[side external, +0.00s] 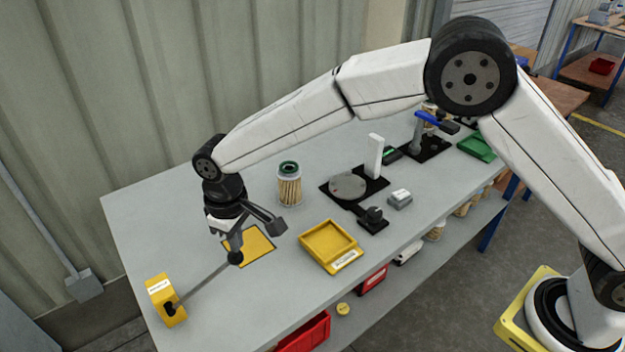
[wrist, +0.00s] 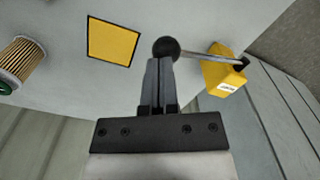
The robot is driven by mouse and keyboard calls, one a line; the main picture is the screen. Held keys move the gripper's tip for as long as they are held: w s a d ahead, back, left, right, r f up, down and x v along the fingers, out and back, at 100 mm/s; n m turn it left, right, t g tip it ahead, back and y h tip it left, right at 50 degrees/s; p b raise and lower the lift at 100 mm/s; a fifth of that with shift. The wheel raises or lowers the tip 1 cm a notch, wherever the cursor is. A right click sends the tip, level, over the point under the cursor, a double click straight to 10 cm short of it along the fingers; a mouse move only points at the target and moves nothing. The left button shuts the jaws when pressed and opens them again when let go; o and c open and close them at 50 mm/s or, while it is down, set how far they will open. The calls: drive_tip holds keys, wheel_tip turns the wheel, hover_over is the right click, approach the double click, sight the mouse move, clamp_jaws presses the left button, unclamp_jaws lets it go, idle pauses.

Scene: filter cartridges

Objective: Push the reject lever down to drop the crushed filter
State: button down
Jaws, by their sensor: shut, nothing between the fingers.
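The reject lever is a thin grey rod (side external: 203,282) with a black ball knob (side external: 235,258), coming out of a yellow box (side external: 163,299) at the table's near left end. The wrist view shows the knob (wrist: 166,48), the rod (wrist: 207,53) and the box (wrist: 226,72). My gripper (side external: 234,240) is shut and empty, pointing down with its tips right at the knob. In the wrist view the fingertips (wrist: 158,64) overlap the knob's lower edge; I cannot tell whether they touch. A pleated filter with a green cap (side external: 289,185) stands upright nearby; no crushing is clear on it.
A flat, bare yellow square (side external: 262,243) lies beside my gripper, also in the wrist view (wrist: 113,42). A yellow tray (side external: 330,243), a turntable disc (side external: 347,186) and a small grey box (side external: 400,198) stand to the right. A corrugated wall is behind the table.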

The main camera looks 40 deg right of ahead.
drive_tip(key=shift+r, duration=1.85)
drive_tip(key=shift+d, duration=0.1)
drive_tip(key=shift+d, duration=0.3)
drive_tip(key=s+d+m+t, duration=0.1)
drive_tip(key=s+d+m, duration=0.1)
drive_tip(key=s+d, duration=0.4)
drive_tip(key=s+d+m, duration=0.2)
drive_tip(key=s+d, duration=0.4)
drive_tip(key=d, duration=0.7)
drive_tip(key=s+d+f+m+t, duration=0.1)
drive_tip(key=s+d+m, duration=0.1)
drive_tip(key=s+d, duration=0.4)
drive_tip(key=d, duration=0.3)
drive_tip(key=shift+d+t, duration=0.3)
drive_tip(key=shift+d, duration=0.05)
drive_tip(key=shift+w, duration=0.1)
